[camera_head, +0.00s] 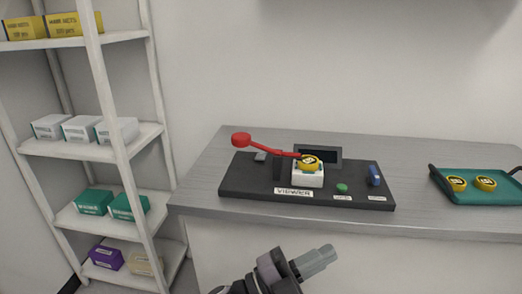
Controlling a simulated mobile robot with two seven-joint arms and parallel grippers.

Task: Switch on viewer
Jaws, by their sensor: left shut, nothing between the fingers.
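The viewer (262,190) is a dark base plate on the grey counter, with a white "VIEWER" label at its front. It carries a white block (308,179) with a yellow-and-black round piece (311,162) on top. A red lever (268,147) with a round knob reaches over the piece from the left. A small dark screen (320,154) stands behind. A green button (342,188) and a blue switch (375,175) sit at the right of the base. My left gripper (324,256) is shut and empty, in front of the counter and below its edge. My right gripper is out of view.
A teal tray (480,193) with dark handles holds two yellow-and-black round pieces at the counter's right. A white shelf rack (110,152) with several boxes stands at the left. Bare counter (215,160) lies left of the viewer.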

